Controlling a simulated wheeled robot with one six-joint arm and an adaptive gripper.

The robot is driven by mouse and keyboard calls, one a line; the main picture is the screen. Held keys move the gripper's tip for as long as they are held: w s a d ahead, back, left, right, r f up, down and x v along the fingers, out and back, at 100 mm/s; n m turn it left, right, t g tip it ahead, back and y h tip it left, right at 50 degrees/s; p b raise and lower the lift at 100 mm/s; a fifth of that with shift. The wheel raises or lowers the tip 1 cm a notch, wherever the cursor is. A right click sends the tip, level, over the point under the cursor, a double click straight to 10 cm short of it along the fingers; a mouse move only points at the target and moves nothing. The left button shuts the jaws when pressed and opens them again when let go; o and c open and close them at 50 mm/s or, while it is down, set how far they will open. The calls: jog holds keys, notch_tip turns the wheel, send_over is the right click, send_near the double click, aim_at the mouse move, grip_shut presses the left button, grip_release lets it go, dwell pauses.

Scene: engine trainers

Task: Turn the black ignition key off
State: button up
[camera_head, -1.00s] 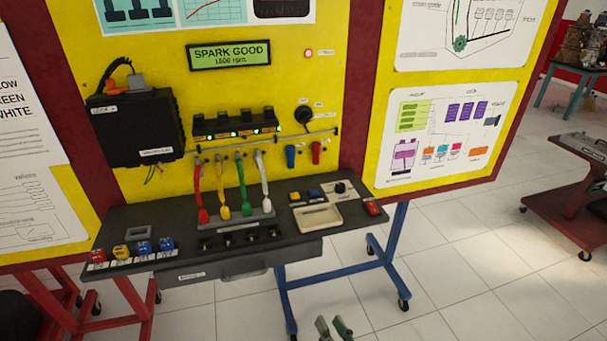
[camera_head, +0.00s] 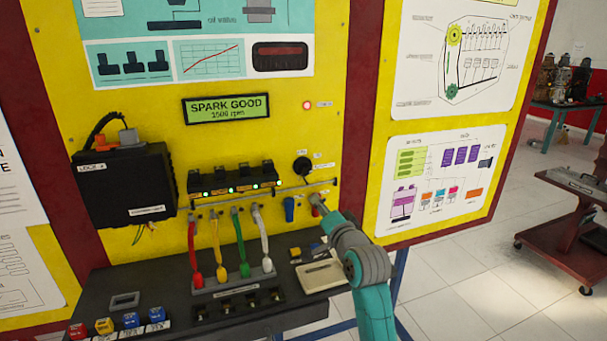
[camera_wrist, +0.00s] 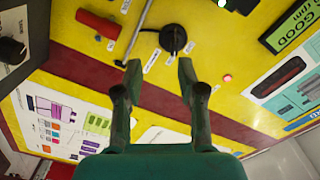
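A round black fitting (camera_head: 302,167) on the yellow panel, right of the coil row, looks like the ignition key switch. In the head view my gripper (camera_head: 320,203) is in front of the panel, below and right of the fitting. The display (camera_head: 227,108) reads SPARK GOOD, 1500 rpm.
A metal rail (camera_head: 262,195) runs below the coil row (camera_head: 233,179). A blue plug (camera_head: 289,209) and a red plug (camera_wrist: 100,24) hang near it. The dark bench (camera_head: 140,283) juts out below with coloured leads (camera_head: 240,245). A black knob (camera_wrist: 12,50) shows at the wrist view's left edge.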

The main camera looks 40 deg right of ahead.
aim_at(308, 174)
jog(key=shift+m, duration=0.3)
jog(key=w+d+r, duration=0.1)
jog(key=w, duration=0.3)
jog(key=w+d+r, duration=0.1)
jog(key=w+d, duration=0.1)
jog(key=w, duration=0.2)
jog(key=w+d+r, duration=0.1)
jog(key=w, duration=0.3)
jog(key=shift+w+d+r, duration=0.1)
jog(key=shift+d+r, duration=0.2)
jog(key=shift+d, duration=0.05)
grip_shut()
